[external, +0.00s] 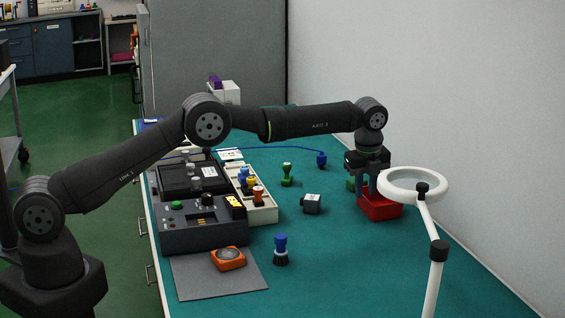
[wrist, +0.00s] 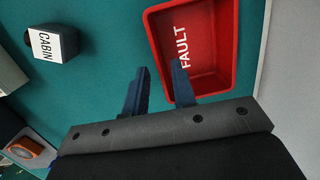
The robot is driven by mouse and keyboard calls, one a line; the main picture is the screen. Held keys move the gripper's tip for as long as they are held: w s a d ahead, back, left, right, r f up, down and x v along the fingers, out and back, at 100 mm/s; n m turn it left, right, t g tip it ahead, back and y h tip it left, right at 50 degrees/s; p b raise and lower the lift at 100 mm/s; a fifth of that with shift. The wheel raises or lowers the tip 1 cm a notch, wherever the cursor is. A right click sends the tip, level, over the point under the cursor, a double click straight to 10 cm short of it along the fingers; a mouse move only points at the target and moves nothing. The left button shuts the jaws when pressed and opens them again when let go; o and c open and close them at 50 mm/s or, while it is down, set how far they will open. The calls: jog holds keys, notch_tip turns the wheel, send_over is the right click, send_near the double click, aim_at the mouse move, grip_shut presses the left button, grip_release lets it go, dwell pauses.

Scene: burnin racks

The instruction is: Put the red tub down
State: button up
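The red tub (external: 380,208) appears to sit on the green bench top at the right. It is open-topped, with the word FAULT inside, and it also shows in the wrist view (wrist: 222,82). My gripper (external: 366,190) points down at the tub's left side. In the wrist view my gripper (wrist: 160,66) has its fingers apart, with green bench showing between them. One finger is outside the tub and the other overlaps its near left wall. I see no clear contact with the wall.
A white ring lamp (external: 411,185) on a stand is close to the right of the tub. A small CABIN block (external: 312,204), a green stamp-like piece (external: 287,174) and a blue-topped piece (external: 280,250) stand left. A dark control box (external: 200,227) lies farther left.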

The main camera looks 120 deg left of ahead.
aim_at(364, 199)
notch_tip(364, 199, up, 8)
jog(key=d, duration=0.1)
jog(key=shift+w, duration=0.15)
jog(key=shift+f, duration=0.2)
jog(key=f, duration=0.4)
jog(key=a+f, duration=0.1)
jog(key=f, duration=0.6)
jog(key=shift+s+a+f, duration=0.2)
jog(key=shift+s+f, duration=0.1)
jog(key=shift+w+a+r, duration=0.1)
jog(key=shift+r, duration=1.8)
jog(key=shift+f, duration=0.1)
